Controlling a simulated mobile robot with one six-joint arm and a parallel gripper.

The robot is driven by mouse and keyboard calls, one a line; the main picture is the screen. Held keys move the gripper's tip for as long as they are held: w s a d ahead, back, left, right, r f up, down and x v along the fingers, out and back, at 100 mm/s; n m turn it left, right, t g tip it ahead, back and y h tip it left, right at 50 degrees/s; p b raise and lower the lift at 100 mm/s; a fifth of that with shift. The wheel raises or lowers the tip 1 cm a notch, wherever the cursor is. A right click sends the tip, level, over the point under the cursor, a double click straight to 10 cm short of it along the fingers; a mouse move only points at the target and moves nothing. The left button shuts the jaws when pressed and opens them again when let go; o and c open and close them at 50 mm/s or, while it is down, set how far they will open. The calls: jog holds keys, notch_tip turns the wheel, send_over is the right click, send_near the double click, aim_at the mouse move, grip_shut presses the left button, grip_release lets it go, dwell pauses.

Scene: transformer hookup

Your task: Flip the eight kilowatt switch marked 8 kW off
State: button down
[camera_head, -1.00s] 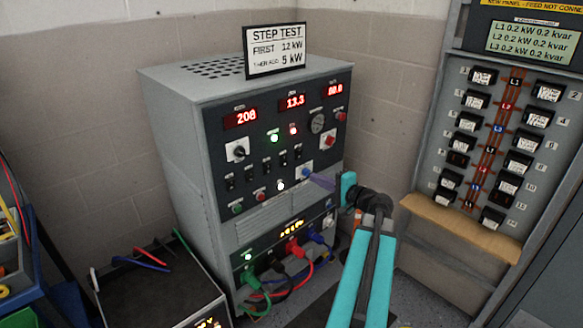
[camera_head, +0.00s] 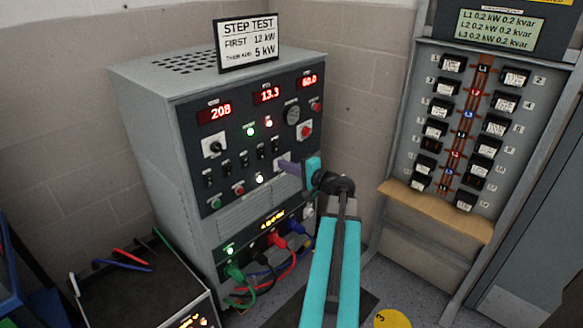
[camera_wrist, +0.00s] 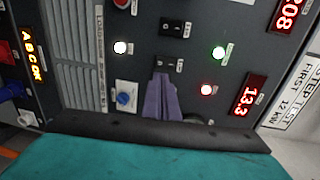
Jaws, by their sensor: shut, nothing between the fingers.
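The load bank's dark panel carries a row of small black rocker switches (camera_head: 244,159); their labels are too small to read, so I cannot tell which is marked 8 kW. My gripper (camera_head: 281,163) is shut and empty, its purple fingers pointing at the panel near the right end of the row. In the wrist view the fingertips (camera_wrist: 161,77) lie just beside one rocker switch (camera_wrist: 168,65); contact cannot be told. Another rocker switch (camera_wrist: 171,27) shows above it there. The fingers hide the panel area behind them.
A blue knob (camera_wrist: 124,97) sits close beside the fingers, with a lit white lamp (camera_wrist: 120,47) nearby. Colored cables (camera_head: 275,240) plug in below. A STEP TEST sign (camera_head: 248,45) stands on top. A breaker panel (camera_head: 470,130) is at right.

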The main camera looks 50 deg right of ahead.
aim_at(264, 157)
jog(key=shift+w+d+f+p, duration=0.1)
jog(key=shift+w+f+p, duration=0.2)
jog(key=shift+w, duration=1.15)
jog(key=shift+w+d+f+p, duration=0.15)
jog(key=shift+w+p, duration=0.3)
jog(key=shift+w, duration=0.95)
jog(key=shift+w+d+f+p, duration=0.1)
jog(key=shift+w+p, duration=0.25)
jog(key=shift+w, duration=1.1)
jog(key=shift+s+d+f+b, duration=0.1)
jog(key=shift+d+f+b, duration=0.1)
jog(key=shift+b, duration=0.85)
